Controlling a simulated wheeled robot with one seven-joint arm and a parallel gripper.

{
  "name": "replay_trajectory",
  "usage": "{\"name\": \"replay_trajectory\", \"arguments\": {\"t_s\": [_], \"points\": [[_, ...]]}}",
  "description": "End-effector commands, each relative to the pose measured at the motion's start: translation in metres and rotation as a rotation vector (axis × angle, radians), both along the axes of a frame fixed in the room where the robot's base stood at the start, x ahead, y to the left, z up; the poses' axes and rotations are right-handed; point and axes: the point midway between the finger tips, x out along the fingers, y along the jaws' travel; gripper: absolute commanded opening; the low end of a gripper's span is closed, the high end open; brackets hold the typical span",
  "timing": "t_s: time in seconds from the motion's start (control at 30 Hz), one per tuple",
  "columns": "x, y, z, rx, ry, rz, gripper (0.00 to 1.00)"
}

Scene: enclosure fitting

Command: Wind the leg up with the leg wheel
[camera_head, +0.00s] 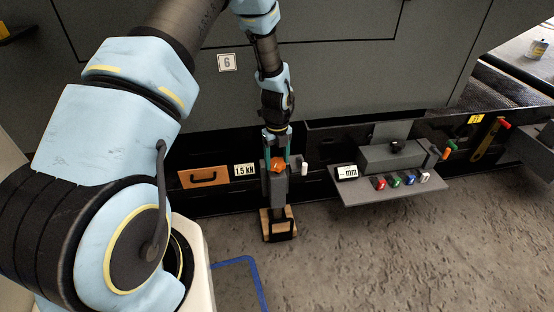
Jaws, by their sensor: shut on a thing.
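The leg (276,186) is a grey upright column at the front of the dark enclosure. Its lower end stands at a wooden block (266,224) with a black frame on the floor. An orange part, which looks like the leg wheel (277,165), sits at the top front of the leg. My gripper (277,156) reaches down from above, with its teal fingers on either side of the orange part. It appears shut on it. The exact finger contact is too small to see.
An orange panel with a black handle (203,178) and a "1.5 kN" label (244,170) are left of the leg. A white-tipped part (304,169) is close on its right. Further right is a grey shelf (385,191) with coloured knobs and a "mm" display (347,172). Blue floor marking (240,260) lies in front.

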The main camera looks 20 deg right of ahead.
Motion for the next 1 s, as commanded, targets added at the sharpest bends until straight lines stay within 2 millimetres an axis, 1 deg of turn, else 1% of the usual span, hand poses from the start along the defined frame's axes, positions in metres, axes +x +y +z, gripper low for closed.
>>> {"name": "replay_trajectory", "arguments": {"t_s": [0.03,0.4,0.43,0.77,1.0], "points": [[0.0,0.0001,0.0001,0.0,0.0,0.0,0.56],[-0.0002,0.0003,0.0001,0.001,0.0,0.0,0.15],[-0.0002,0.0003,0.0001,0.001,0.0,0.0,0.12],[-0.0004,0.0003,0.0014,0.001,0.001,0.05,0.12],[-0.0007,0.0005,0.0029,0.001,0.002,0.2,0.12]]}}
